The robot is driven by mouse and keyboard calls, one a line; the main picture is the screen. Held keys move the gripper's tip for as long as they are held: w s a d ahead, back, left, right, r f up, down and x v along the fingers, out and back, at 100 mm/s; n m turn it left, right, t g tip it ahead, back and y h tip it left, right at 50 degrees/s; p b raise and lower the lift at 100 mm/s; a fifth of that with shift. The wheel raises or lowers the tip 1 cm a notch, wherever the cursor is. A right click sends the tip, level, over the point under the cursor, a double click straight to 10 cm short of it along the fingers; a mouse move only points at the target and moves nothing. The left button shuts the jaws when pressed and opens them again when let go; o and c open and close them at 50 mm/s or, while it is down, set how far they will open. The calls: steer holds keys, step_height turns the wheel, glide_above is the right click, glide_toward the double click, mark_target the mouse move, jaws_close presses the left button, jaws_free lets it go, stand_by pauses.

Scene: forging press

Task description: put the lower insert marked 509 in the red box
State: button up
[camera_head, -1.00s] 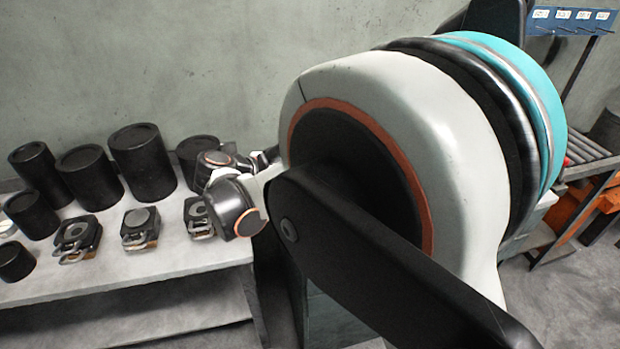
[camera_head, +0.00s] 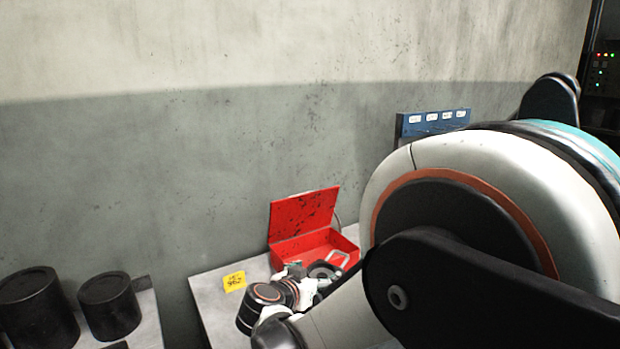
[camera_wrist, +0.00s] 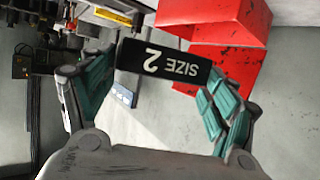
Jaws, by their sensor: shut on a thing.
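My gripper (camera_wrist: 160,78) is shut on a dark block (camera_wrist: 165,62) whose black face reads "SIZE 2" upside down in the wrist view. No 509 mark can be read on it.
The box stands on a pale table (camera_head: 215,300) with a yellow card (camera_head: 234,281) to its left. Dark cylinders (camera_head: 110,305) stand on another bench at the lower left, across a gap. A blue rack (camera_head: 432,122) with white labels is behind my arm.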

steer(key=shift+n+y, duration=0.5)
steer(key=shift+y, duration=0.1)
steer(key=d, duration=0.7)
steer(key=s+d, duration=0.1)
steer(key=d, duration=0.3)
steer(key=shift+d+r, duration=0.2)
steer(key=shift+c, duration=0.2)
steer(key=s+d+r, duration=0.1)
steer(key=s+d, duration=0.2)
steer(key=d, duration=0.4)
steer(key=shift+d+n+t+y, duration=0.2)
steer(key=shift+n+t+y, duration=0.2)
